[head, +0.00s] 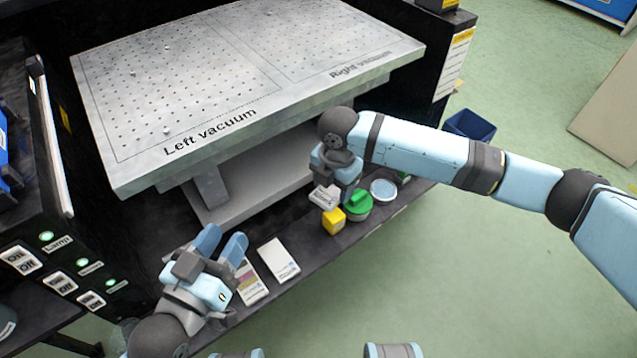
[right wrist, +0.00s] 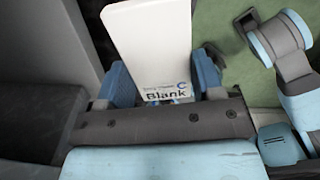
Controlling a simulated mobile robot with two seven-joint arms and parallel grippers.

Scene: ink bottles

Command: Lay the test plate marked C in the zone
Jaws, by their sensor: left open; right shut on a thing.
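A white test plate (right wrist: 148,45) marked "Blank" with a blue C stands between the fingers of my right gripper (right wrist: 160,88), which is shut on it. In the head view my right gripper (head: 332,190) is over the dark ledge, in front of the perforated table; the plate is hard to make out there. My left gripper (head: 222,243) is open and empty, above the ledge's left part. The metal table (head: 270,112) has outlined areas lettered "Left vacuum" and "Right vacuum"; no area is visibly labelled as the zone.
Two cards or plates, one white (head: 279,258) and one with coloured patches (head: 251,288), lie on the ledge. Lit switches (head: 62,283) are at left. The tabletop is mostly clear, with small pegs.

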